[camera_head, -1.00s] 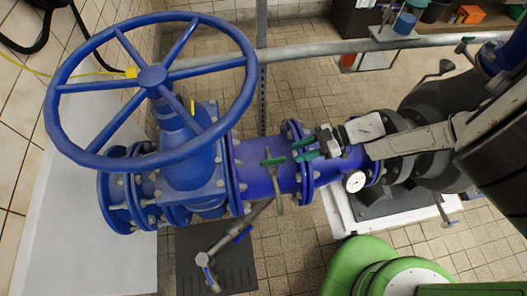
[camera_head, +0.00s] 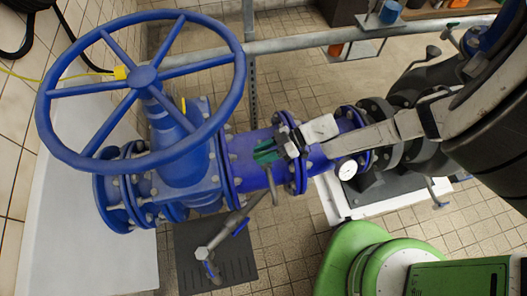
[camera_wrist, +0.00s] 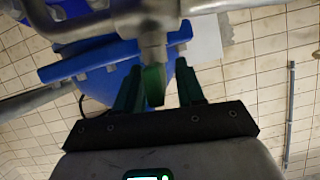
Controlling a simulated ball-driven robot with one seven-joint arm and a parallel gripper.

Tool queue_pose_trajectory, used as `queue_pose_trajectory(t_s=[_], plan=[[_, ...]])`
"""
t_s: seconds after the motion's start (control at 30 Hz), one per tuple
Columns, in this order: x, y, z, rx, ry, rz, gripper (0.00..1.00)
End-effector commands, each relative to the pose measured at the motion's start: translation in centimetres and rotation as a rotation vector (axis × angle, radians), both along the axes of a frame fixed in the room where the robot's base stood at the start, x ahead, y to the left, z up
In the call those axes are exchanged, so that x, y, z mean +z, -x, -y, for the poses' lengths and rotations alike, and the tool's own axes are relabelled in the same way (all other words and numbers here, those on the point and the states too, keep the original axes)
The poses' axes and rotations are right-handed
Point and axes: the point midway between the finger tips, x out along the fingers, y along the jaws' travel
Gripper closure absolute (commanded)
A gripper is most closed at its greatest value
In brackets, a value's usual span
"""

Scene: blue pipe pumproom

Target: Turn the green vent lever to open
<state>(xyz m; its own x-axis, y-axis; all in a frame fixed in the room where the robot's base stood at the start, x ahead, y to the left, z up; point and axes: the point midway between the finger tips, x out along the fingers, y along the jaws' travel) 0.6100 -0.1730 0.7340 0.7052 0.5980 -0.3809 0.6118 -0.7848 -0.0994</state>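The green vent lever (camera_wrist: 153,86) sits on a metal vent fitting (camera_wrist: 150,20) on the blue pipe (camera_head: 246,165). In the wrist view the lever stands between the two dark green fingers of my gripper (camera_wrist: 158,78), nearer the left finger, with a clear gap to the right finger. My gripper is open around it. In the head view my gripper (camera_head: 265,150) reaches in from the right over the pipe. Its fingers cover most of the lever there, and only the fitting's metal stem (camera_head: 272,187) shows below them.
A large blue handwheel (camera_head: 140,78) stands left of the fitting. A white-faced gauge (camera_head: 347,169) is on the pipe to the right. A blue-handled valve (camera_head: 222,240) is below. A grey rail (camera_head: 300,42) crosses behind. Green machinery (camera_head: 350,255) stands at lower right.

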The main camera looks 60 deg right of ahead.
Motion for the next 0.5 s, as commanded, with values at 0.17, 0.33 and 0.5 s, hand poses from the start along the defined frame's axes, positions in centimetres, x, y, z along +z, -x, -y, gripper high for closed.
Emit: queue_pose_trajectory(t_s=[0.17,0.33,0.5], plan=[[-0.03,-0.02,-0.01,0.000,0.000,0.000,0.62],[-0.02,-0.01,-0.01,0.000,0.000,0.000,0.73],[-0.01,0.00,0.00,0.000,0.000,0.000,0.89]])
